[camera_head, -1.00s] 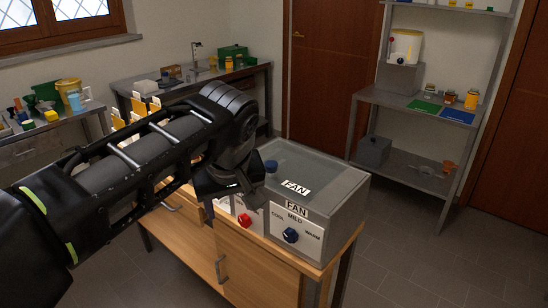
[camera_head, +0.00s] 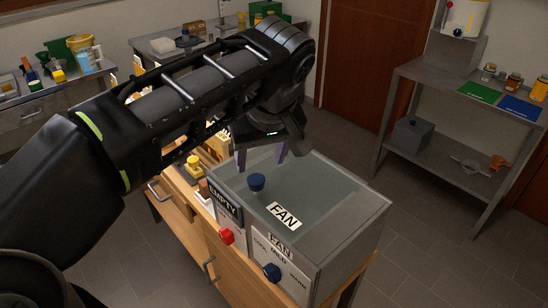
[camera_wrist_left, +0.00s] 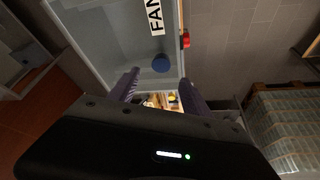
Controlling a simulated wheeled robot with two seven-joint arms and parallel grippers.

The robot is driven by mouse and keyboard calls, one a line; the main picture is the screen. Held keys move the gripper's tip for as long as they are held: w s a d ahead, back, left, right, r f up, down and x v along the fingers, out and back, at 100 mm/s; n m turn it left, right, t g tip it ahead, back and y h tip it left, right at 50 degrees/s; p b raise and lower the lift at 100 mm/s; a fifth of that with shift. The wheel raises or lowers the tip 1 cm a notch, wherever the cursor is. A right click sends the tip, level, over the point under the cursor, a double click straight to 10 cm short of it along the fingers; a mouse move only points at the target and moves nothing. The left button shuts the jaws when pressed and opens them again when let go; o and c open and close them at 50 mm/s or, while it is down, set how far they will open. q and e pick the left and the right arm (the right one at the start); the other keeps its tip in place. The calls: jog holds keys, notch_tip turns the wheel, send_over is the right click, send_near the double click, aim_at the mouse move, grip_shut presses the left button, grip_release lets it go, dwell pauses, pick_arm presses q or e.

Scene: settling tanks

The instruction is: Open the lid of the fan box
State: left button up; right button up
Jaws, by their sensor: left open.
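The fan box (camera_head: 345,240) is a grey box on a wooden cabinet, with a blue dial (camera_head: 271,272) on its front. Its translucent lid (camera_head: 315,190) lies shut, with a FAN label and a blue knob (camera_head: 257,182) on top. My left gripper (camera_head: 262,157) is open and empty above the lid, behind the knob in the head view. In the left wrist view the gripper's two fingers (camera_wrist_left: 159,88) are spread apart and the blue knob (camera_wrist_left: 160,63) shows just beyond the gap between them, apart from both. My right gripper is not in view.
A red knob (camera_head: 226,236) and an EMPTY label (camera_head: 224,203) are at the box's left side. Yellow items (camera_head: 193,163) lie on the cabinet beside it. A metal shelf (camera_head: 437,80) stands at the right; open floor lies between.

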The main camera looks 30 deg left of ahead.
aim_at(256, 179)
pick_arm(q)
jog(key=shift+s+r, duration=0.1)
jog(key=shift+s, duration=0.1)
jog(key=shift+p+x, duration=0.35)
jog(key=shift+x, duration=3.6)
grip_shut()
